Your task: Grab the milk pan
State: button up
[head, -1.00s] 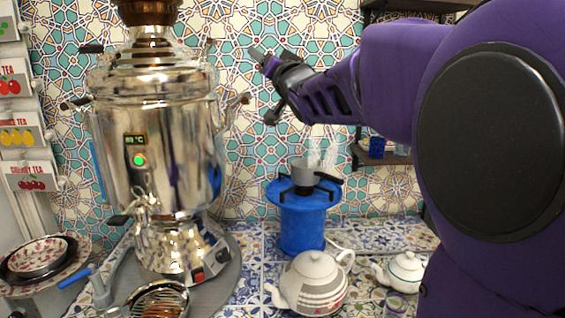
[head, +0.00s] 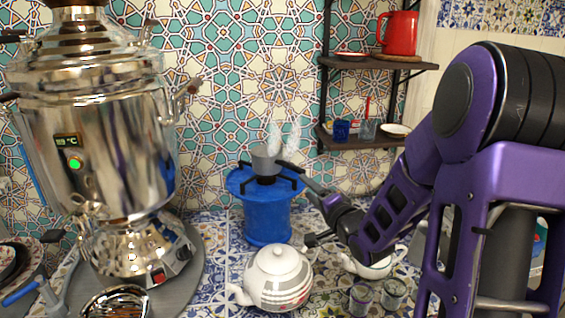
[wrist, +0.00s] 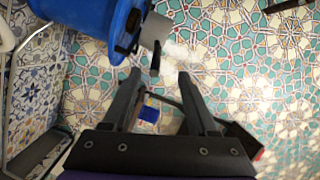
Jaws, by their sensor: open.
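The milk pan (head: 265,160) is small and grey with a dark handle pointing right. It stands on the black supports of a blue round burner (head: 268,222), with white steam above it. My gripper (head: 308,184) is just right of the pan, close to its handle. In the wrist view the pan (wrist: 155,28) is ahead of my gripper (wrist: 159,75), and its dark handle points toward the gap between the open fingers. The fingers hold nothing. I cannot tell whether the handle end is between the fingertips in depth.
A large silver samovar (head: 100,130) stands at the left. A white teapot (head: 277,280) is in front of the burner, and a smaller teapot (head: 372,266) and two glasses stand below my arm. Wall shelves (head: 375,140) with a red jug (head: 398,33) are behind, at the right.

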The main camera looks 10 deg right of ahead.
aim_at(291, 169)
jog(key=shift+m, duration=0.6)
jog(key=shift+d+p+x, duration=0.15)
jog(key=shift+d+x, duration=0.05)
jog(key=shift+x, duration=2.45)
jog(key=shift+d+p+x, duration=0.1)
jog(key=shift+d+x, duration=0.15)
jog(key=shift+x, duration=2.4)
jog(key=shift+d+p+x, duration=0.15)
jog(key=shift+d+x, duration=0.05)
jog(key=shift+x, duration=2.4)
jog(key=shift+w+f, duration=0.1)
jog(key=shift+w, duration=0.1)
grip_shut()
